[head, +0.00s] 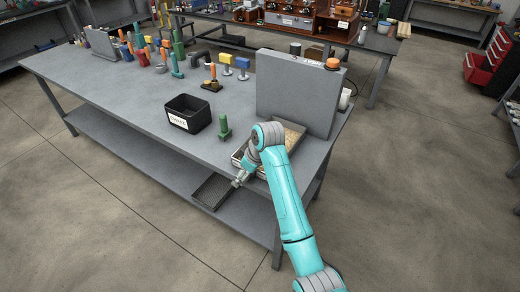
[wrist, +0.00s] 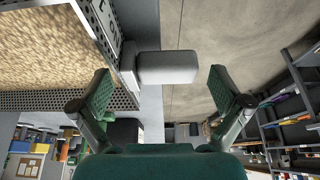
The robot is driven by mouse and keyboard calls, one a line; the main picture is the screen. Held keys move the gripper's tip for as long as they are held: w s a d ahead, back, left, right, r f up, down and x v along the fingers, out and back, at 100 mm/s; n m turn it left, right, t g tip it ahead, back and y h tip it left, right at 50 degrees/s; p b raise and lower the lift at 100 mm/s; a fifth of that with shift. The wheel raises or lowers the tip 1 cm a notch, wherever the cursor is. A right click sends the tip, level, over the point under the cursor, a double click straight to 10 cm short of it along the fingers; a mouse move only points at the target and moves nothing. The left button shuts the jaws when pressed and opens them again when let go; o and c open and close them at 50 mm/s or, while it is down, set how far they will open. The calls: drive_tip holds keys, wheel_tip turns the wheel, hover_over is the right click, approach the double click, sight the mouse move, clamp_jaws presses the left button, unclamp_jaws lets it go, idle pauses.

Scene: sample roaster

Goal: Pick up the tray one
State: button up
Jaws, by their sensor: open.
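A perforated metal tray (wrist: 70,101) with beige grainy contents fills the upper left of the wrist view. A light grey block-like handle (wrist: 165,67) sticks out from its side, and a partly cut-off label (wrist: 106,22) is on the tray wall. My gripper (wrist: 160,73) is open, with one green finger on each side of the handle and a gap to both. In the head view my gripper (head: 239,180) is at the table's front edge, beside a tray (head: 238,158) that my arm partly hides. I cannot read the tray's number.
The grey table (head: 120,92) holds a black labelled bin (head: 187,113), a green object (head: 224,127) and an upright grey panel (head: 297,90) behind the tray. The floor in front is clear.

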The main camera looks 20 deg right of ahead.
drive_tip(key=shift+w+f, duration=0.1)
drive_tip(key=shift+f, duration=0.15)
drive_tip(key=c, duration=1.5)
drive_tip(key=shift+a+r, duration=0.1)
drive_tip(key=shift+r, duration=0.05)
drive_tip(key=shift+c, duration=0.2)
drive_tip(key=shift+r, duration=0.25)
wheel_tip(320, 180, up, 6)
drive_tip(key=shift+a, duration=0.1)
drive_tip(key=s+a, duration=1.1)
drive_tip(key=a, duration=0.5)
drive_tip(key=shift+s, duration=0.35)
drive_tip(key=shift+r, duration=0.1)
